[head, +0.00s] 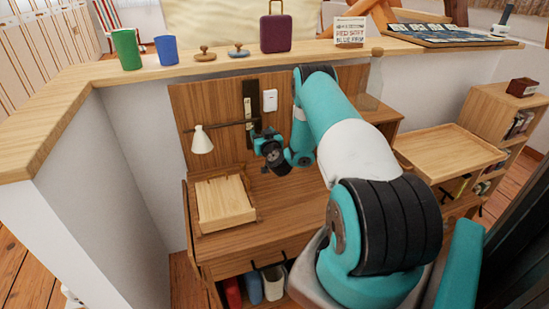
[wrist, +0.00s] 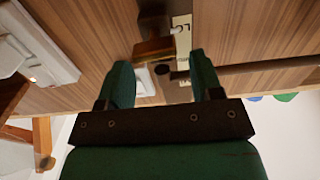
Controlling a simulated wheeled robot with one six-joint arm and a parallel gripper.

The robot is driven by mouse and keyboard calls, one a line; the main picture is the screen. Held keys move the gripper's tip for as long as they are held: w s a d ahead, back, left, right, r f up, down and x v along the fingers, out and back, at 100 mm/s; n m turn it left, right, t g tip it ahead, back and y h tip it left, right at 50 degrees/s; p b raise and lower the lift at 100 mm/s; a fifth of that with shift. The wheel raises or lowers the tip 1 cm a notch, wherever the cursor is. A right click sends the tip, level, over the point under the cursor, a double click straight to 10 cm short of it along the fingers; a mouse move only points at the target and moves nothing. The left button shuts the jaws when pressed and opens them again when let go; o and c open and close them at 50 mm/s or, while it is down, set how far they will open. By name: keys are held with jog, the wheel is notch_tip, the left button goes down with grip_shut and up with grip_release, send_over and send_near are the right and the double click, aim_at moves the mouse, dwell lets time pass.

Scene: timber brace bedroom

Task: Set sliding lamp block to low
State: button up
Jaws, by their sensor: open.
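The lamp has a white shade (head: 202,140) on a dark rod running right to a dark vertical track (head: 250,100) on the wood back panel. In the wrist view, which looks upside down, a brown wooden block (wrist: 153,48) sits at the rod's (wrist: 255,68) end. A pale label (wrist: 182,35) reading "LO" is beside the block. My gripper (head: 268,142) is in front of the track's lower end and hides the block in the head view. In the wrist view my open gripper (wrist: 160,62) has a finger on each side of the block; contact cannot be told.
A white switch plate (head: 270,100) is right of the track. A shallow wooden box (head: 223,203) lies on the desk (head: 285,205) below the lamp. The ledge above holds a green cup (head: 126,48), a blue cup (head: 166,50) and a maroon case (head: 276,33).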

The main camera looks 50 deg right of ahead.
jog(key=b+v, duration=1.3)
jog(key=b, duration=1.1)
jog(key=shift+s+a, duration=0.15)
jog(key=shift+s, duration=0.1)
